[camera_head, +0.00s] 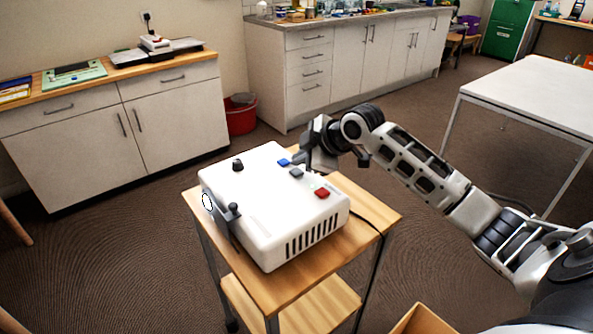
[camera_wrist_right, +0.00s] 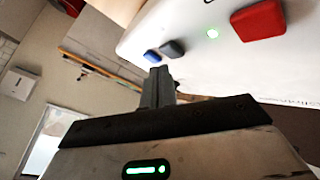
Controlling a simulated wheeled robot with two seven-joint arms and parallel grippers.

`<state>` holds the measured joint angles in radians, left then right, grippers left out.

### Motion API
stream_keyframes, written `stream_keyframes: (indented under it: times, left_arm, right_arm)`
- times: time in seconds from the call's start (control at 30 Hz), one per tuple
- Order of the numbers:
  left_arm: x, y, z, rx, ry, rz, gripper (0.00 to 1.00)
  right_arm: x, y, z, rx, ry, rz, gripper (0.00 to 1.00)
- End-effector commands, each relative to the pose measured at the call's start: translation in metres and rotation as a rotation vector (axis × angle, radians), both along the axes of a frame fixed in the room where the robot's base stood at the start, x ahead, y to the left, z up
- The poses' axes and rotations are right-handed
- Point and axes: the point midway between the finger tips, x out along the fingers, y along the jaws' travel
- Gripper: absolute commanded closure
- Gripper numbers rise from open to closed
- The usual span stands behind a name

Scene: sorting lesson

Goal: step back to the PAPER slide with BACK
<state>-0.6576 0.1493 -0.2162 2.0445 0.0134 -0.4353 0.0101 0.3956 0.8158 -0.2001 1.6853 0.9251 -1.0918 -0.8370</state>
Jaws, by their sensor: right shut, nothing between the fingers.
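A white projector (camera_head: 268,205) stands on a wooden cart. Its top has a blue button (camera_head: 284,163), a dark grey button (camera_head: 297,174) and a red button (camera_head: 322,193) in a row. The wrist view also shows the blue button (camera_wrist_right: 152,55), the grey button (camera_wrist_right: 172,48) and the red button (camera_wrist_right: 258,20). My right gripper (camera_head: 301,158) is shut and empty, with its tips close by the blue and grey buttons; I cannot tell whether they touch. Its closed fingers show in the wrist view (camera_wrist_right: 158,73). I cannot read a BACK label, and no projected slide is in view. My left gripper is out of view.
The projector has a black knob (camera_head: 237,165) and a side lever (camera_head: 233,210). The wooden cart (camera_head: 375,215) has little free top. A white table (camera_head: 530,90) stands at right, cabinets (camera_head: 170,115) behind.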

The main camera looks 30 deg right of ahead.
Motion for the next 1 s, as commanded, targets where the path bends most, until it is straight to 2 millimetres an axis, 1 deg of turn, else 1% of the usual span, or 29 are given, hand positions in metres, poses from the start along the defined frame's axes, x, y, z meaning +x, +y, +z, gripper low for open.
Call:
stream_keyframes:
  times: [0.47, 0.8, 1.0]
  left_arm:
    - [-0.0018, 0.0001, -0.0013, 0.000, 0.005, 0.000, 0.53]
    - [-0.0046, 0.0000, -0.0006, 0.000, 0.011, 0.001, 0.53]
    - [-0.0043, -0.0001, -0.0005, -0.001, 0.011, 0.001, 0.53]
  right_arm:
    - [0.0000, -0.0001, -0.0001, 0.000, 0.000, 0.000, 1.00]
    - [-0.0001, -0.0002, -0.0085, -0.001, 0.001, -0.001, 1.00]
    - [0.0000, -0.0002, -0.0087, 0.000, 0.000, 0.000, 1.00]
